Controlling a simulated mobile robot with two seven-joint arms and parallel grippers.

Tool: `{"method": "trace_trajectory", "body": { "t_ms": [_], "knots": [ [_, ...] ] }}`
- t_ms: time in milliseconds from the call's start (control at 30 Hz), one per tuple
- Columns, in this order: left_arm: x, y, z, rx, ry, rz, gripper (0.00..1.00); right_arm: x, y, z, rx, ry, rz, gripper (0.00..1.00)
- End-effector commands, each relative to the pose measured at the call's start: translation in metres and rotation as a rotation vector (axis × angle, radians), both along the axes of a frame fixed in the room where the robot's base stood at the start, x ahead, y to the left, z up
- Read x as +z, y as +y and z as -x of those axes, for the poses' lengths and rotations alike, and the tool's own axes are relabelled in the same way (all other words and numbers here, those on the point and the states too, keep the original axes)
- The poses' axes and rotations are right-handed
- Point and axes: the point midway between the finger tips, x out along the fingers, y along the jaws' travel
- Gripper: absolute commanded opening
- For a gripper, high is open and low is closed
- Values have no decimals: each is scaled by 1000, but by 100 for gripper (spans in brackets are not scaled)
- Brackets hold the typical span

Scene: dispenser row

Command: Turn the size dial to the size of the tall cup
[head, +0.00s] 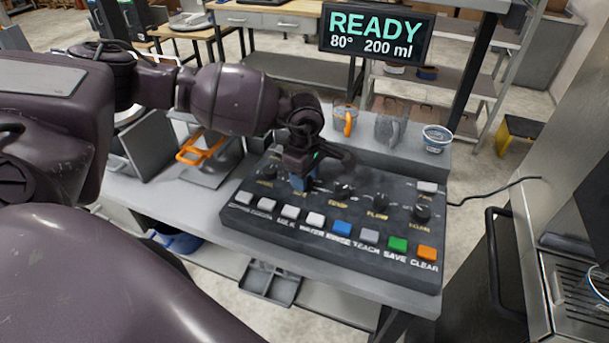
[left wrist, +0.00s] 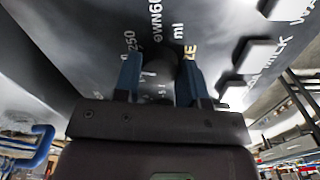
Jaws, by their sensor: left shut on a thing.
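The black dispenser panel (head: 330,240) has a row of dials and a row of coloured buttons. My left gripper (head: 303,183) points down at the second dial from the left. In the left wrist view its blue fingers (left wrist: 160,82) are shut on the dark size dial (left wrist: 158,68), one finger on each side. Printed marks, including "250" and "ml", show around the dial; its pointer is hard to make out. On the ledge behind stand an orange-handled cup (head: 345,120), a grey cup (head: 390,128) and a blue-banded cup (head: 436,139). My right gripper is not in view.
The display (head: 376,34) reads READY, 80° and 200 ml. Other dials, such as one near the panel's middle (head: 378,200), stand close to the right of my gripper. An orange-handled grey object (head: 208,158) lies left of the panel.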

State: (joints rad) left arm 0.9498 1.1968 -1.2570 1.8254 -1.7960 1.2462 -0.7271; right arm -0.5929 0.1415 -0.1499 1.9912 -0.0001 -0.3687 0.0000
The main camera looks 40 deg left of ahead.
Motion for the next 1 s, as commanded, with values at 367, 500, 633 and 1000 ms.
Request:
{"method": "trace_trajectory", "body": {
  "t_ms": [367, 500, 633, 1000],
  "knots": [
    [0, 0, 0, 198, -1, 0, 14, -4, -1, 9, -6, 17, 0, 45],
    [0, 0, 0, 229, -1, 0, 14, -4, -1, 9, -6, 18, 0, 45],
    [0, 0, 0, 242, -1, 0, 14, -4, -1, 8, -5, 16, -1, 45],
    [0, 0, 0, 243, -1, 0, 41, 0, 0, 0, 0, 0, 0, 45]
  ]
}}
